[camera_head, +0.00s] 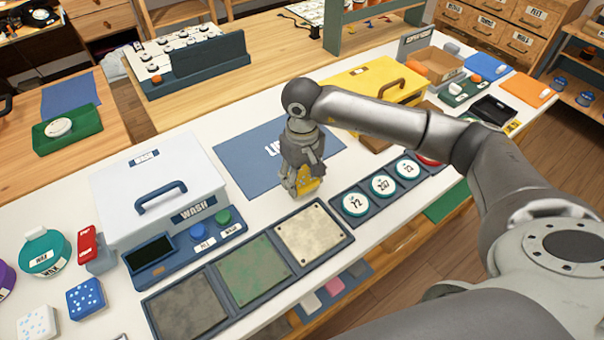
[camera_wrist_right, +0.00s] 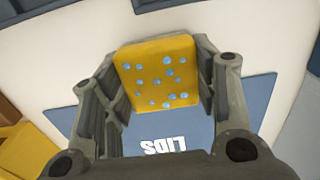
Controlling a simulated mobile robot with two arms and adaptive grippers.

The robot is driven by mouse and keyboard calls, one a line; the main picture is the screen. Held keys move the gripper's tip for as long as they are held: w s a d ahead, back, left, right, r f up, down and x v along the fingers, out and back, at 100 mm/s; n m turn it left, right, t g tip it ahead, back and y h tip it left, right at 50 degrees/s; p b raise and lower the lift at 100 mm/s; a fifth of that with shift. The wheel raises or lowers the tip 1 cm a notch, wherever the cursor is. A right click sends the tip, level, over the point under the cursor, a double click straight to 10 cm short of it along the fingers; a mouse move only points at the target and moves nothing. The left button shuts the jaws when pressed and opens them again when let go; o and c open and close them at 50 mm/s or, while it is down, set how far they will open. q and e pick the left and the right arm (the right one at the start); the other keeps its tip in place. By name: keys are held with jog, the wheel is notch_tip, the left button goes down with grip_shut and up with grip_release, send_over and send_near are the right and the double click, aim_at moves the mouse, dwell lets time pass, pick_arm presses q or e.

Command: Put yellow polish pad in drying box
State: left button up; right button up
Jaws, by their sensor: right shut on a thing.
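The yellow polish pad (camera_wrist_right: 157,72) is a square block with light-blue dots. My right gripper (camera_wrist_right: 160,95) is shut on its two sides. My left gripper is not in view.
The blue LIDS mat (camera_head: 245,160) lies flat and bare. A white WASH box (camera_head: 113,182) with a handle and buttons stands left of it. A rack of round lids (camera_head: 350,220) and a tray of square plates (camera_head: 215,301) line the front edge.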

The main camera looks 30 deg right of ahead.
jog(key=shift+f, duration=0.15)
jog(key=shift+f+b, duration=0.2)
jog(key=shift+b, duration=0.1)
jog(key=o, duration=1)
jog(key=shift+r, duration=0.1)
